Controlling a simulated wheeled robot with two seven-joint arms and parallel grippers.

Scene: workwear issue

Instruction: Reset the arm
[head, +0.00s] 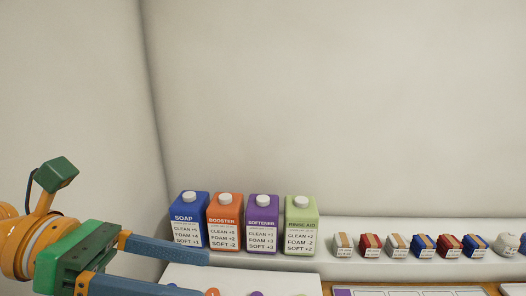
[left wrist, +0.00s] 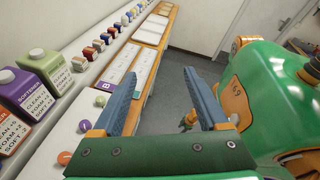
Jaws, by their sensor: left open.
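My left gripper (head: 166,267) comes in from the left in the head view, with an orange and green arm and two blue fingers. The fingers are apart with nothing between them. In the left wrist view, my left gripper (left wrist: 165,100) is also open and empty, above the edge of the counter and the floor. The right gripper is not clearly visible in either view.
Soap (head: 189,222), booster (head: 225,222), softener (head: 262,223) and rinse aid (head: 301,225) cartons stand on a white ledge (head: 290,262). Several small folded bundles (head: 396,245) line the ledge to the right. A grey floor (left wrist: 180,75) and a door (left wrist: 220,25) show beyond.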

